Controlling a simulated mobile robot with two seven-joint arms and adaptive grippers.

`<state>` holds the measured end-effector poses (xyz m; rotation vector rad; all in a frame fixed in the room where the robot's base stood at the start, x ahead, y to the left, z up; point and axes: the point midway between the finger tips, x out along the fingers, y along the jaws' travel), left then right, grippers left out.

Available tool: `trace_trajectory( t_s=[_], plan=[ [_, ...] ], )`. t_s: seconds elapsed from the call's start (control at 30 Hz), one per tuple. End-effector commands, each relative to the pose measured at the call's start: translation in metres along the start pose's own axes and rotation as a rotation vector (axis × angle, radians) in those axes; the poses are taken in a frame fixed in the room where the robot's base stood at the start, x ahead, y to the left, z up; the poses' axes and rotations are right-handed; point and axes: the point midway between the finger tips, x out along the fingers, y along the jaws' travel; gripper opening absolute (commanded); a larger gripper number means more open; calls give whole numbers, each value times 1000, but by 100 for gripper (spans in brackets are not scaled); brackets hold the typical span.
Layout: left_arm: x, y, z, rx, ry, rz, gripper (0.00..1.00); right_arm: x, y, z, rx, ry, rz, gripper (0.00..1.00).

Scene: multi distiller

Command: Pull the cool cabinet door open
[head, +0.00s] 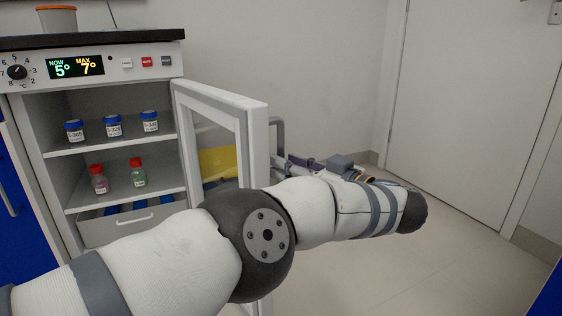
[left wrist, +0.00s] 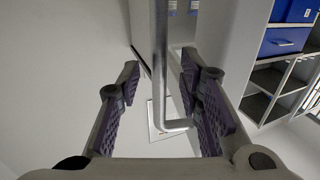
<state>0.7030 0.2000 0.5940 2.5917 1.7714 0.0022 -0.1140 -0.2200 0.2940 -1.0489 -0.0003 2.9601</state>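The cool cabinet (head: 130,103) stands at the left of the head view. Its white-framed glass door (head: 257,135) is swung wide open, with the shelves exposed. The metal door handle (head: 279,128) is on the door's outer face; its bar also shows in the left wrist view (left wrist: 160,60). My left gripper (left wrist: 158,78) is open, with one finger on each side of the handle bar and gaps visible. In the head view my left arm crosses in front of the door and partly hides its lower part. My right gripper is not in view.
An orange-rimmed pot (head: 57,19) is on the black top. A closed room door (head: 480,110) is at the right. The floor there (head: 440,260) is clear.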

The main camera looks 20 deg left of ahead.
Motion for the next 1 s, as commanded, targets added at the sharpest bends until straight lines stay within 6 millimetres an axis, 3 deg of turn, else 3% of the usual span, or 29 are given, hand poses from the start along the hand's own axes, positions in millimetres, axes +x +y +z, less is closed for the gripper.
trace_trajectory(
  t_s=[0.1, 0.23, 0.67, 0.77, 0.87, 0.9, 0.97, 1.0],
  plan=[
    [-26, 0, 0, -1, -1, 2, 33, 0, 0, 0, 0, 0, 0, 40],
    [-42, 0, 1, 1, -2, 1, 33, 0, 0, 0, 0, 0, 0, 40],
    [-46, 0, -1, 0, -1, -1, 33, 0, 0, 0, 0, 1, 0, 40],
    [-48, -5, -34, -17, 6, -1, 33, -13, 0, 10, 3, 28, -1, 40],
    [-53, -18, -128, -75, 29, -1, 33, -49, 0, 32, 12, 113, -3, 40],
    [-55, -24, -171, -103, 39, -1, 33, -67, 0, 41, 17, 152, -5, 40],
    [-58, -32, -222, -136, 52, 0, 33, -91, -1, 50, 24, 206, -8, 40],
    [-57, -26, -187, -113, 44, 1, 33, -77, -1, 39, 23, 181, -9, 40]
  ],
)
